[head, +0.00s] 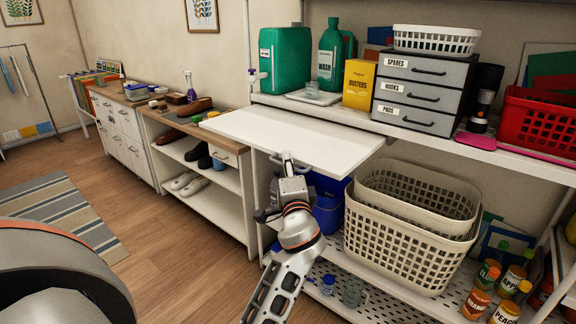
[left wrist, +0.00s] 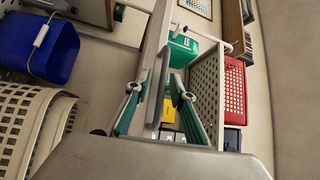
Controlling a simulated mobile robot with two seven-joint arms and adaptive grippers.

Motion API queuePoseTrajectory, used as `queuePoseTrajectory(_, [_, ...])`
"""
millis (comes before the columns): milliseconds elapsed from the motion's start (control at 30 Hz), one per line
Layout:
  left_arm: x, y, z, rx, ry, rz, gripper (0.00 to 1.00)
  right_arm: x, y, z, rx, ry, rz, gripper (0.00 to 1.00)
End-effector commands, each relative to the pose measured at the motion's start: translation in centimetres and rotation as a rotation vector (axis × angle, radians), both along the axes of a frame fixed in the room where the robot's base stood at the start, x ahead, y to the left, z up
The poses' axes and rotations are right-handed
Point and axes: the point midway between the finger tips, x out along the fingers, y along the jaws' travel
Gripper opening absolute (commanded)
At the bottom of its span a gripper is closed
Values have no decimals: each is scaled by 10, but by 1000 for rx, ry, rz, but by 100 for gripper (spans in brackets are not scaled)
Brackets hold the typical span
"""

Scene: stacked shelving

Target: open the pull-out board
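The white pull-out board (head: 290,138) is drawn out well past the front of the shelf unit, flat and empty on top. In the left wrist view it shows nearly edge-on as an upright pale strip (left wrist: 153,60). My left gripper (head: 288,160) is at the board's front edge, near the middle. In the left wrist view its two fingers (left wrist: 157,84) stand apart on either side of a grey bar at the board's edge, with gaps visible; firm contact cannot be made out. My right gripper is not in view.
Above the board, the shelf (head: 410,130) holds green jugs (head: 286,58), a yellow box (head: 360,84), a grey drawer unit (head: 420,92) and a red basket (head: 540,118). Below are cream baskets (head: 405,238) and a blue bin (head: 328,212). Open floor (head: 170,245) lies left of my arm.

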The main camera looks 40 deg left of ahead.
Motion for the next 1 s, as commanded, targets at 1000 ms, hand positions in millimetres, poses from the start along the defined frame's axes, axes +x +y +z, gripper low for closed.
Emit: queuePoseTrajectory(1000, [-56,-49,-10,0,0,0,23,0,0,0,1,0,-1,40])
